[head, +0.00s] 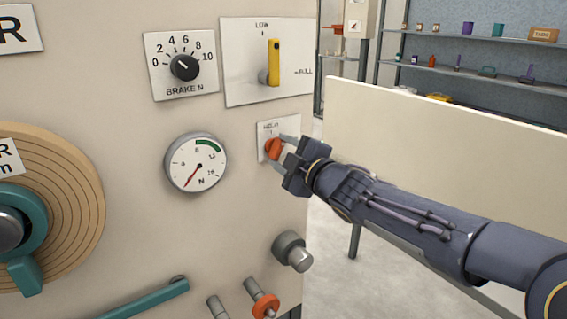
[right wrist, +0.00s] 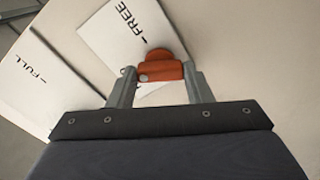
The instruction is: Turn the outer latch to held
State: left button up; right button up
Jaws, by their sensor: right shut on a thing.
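The outer latch (head: 273,148) is a small orange-red knob on a white plate (head: 266,129) at the right edge of the machine's front panel. The plate reads HELD at its top in the head view and FREE in the right wrist view. My right gripper (head: 278,149) is at the latch, its fingers on either side of the knob. In the right wrist view the orange latch (right wrist: 160,70) sits between the two grey fingertips of my right gripper (right wrist: 160,82), which is shut on it. The latch's exact angle is partly hidden by the fingers. My left gripper is not in view.
Above the latch is a yellow lever (head: 274,62) on a LOW/FULL plate. A brake dial (head: 184,67) and a gauge (head: 196,163) are to the left. A grey knob (head: 292,251) and an orange-collared rod (head: 264,303) stick out below. A pale board (head: 440,140) stands behind my right arm.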

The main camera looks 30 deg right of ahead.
jog(key=n+b, duration=0.2)
jog(key=n, duration=0.3)
jog(key=shift+n, duration=0.4)
dwell(0.3)
jog(key=o, duration=1)
jog(key=s, duration=0.2)
jog(key=s+p, duration=0.1)
jog(key=s, duration=0.2)
jog(key=s+p, duration=0.1)
jog(key=s, duration=0.1)
jog(key=shift+s+d, duration=0.3)
jog(key=shift+s, duration=0.1)
